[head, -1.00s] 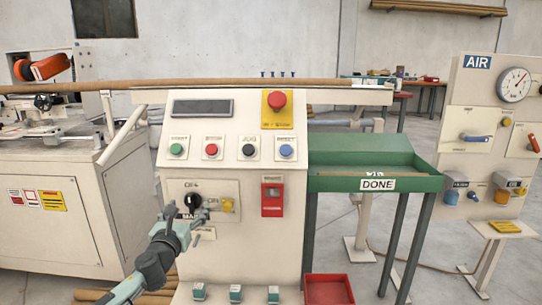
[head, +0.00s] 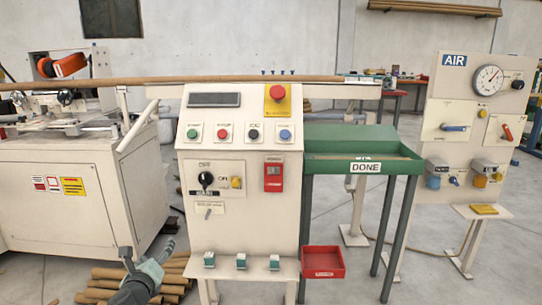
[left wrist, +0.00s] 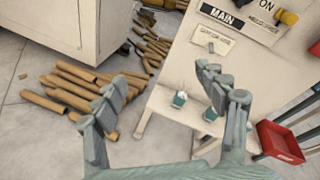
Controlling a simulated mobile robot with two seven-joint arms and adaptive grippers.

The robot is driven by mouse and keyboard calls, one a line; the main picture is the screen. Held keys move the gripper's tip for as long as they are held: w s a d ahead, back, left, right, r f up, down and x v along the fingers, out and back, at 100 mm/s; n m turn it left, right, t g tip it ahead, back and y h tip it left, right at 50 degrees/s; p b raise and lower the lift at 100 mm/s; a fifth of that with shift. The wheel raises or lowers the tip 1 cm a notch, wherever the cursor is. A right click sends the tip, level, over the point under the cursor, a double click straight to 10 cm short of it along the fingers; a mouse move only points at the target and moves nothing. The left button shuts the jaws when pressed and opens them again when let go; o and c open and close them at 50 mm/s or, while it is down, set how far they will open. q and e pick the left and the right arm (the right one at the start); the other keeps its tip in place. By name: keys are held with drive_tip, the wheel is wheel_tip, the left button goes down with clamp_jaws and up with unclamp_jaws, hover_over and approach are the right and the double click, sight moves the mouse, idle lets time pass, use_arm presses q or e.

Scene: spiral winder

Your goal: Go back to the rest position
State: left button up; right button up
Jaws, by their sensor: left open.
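My left gripper (head: 147,258) is low at the lower left in the head view, in front of the control panel (head: 240,165) and to its left. In the left wrist view its two fingers (left wrist: 165,105) are spread wide with nothing between them. It is apart from the panel and its black rotary switch (head: 206,179), which points up toward the left. The switch's MAIN label (left wrist: 222,15) shows at the top of the left wrist view. My right gripper is in neither view.
Brown tubes (head: 110,283) lie on the floor near my left gripper; the pile also shows in the left wrist view (left wrist: 70,82). A red bin (head: 323,262), the green DONE tray (head: 365,166) and the AIR panel (head: 470,130) stand to the right. The winder cabinet (head: 80,200) is left.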

use_arm(q)
drive_tip(key=s+a+f+n+g+y, duration=0.1)
drive_tip(key=s+a+f+n+g, duration=0.2)
drive_tip(key=s+a+f+n, duration=0.4)
drive_tip(key=s+a+f+n+g+y, duration=0.1)
drive_tip(key=s+a+f+n+g, duration=0.3)
drive_tip(key=s+f, duration=0.6)
drive_tip(key=s+a+f+n+g, duration=0.2)
drive_tip(key=s+f+n, duration=0.15)
drive_tip(key=s, duration=0.35)
drive_tip(key=s+a+f+n+g, duration=0.1)
drive_tip(key=s+a+f+n, duration=0.1)
drive_tip(key=s+n, duration=0.45)
drive_tip(key=s+a+f+n+g, duration=0.2)
drive_tip(key=s+f+n, duration=0.1)
drive_tip(key=s, duration=0.6)
drive_tip(key=s+d+f+n+h, duration=0.1)
drive_tip(key=d+f, duration=0.2)
drive_tip(key=d, duration=0.7)
drive_tip(key=s+d+f+n+h, duration=0.1)
drive_tip(key=d+f+h, duration=0.1)
drive_tip(key=d, duration=0.9)
drive_tip(key=shift+d+f, duration=0.2)
drive_tip(key=shift+f, duration=0.55)
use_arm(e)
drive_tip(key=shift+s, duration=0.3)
use_arm(q)
drive_tip(key=shift+c, duration=0.4)
